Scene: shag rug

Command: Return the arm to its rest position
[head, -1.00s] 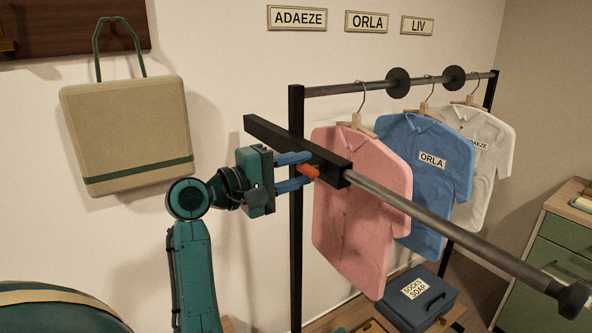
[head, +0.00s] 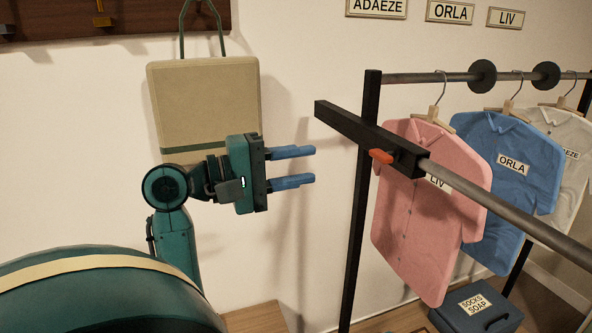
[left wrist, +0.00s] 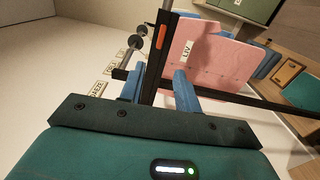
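My left gripper (head: 312,166) is in the middle of the head view, in front of the beige bag. Its two blue fingers are apart with nothing between them, and they point right toward the rack. A clear gap separates the fingertips from the black bar (head: 345,124) with the orange lever (head: 381,157). In the left wrist view the fingers (left wrist: 158,86) also show apart, with the rack and the pink shirt (left wrist: 196,52) beyond them. My right gripper shows in neither view.
The rack holds the pink shirt (head: 428,215) tagged LIV, a blue shirt (head: 508,180) tagged ORLA and a white shirt (head: 572,150). The beige bag (head: 200,100) hangs on the wall behind my left arm. A blue SOCKS SOAP box (head: 475,308) sits below the shirts.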

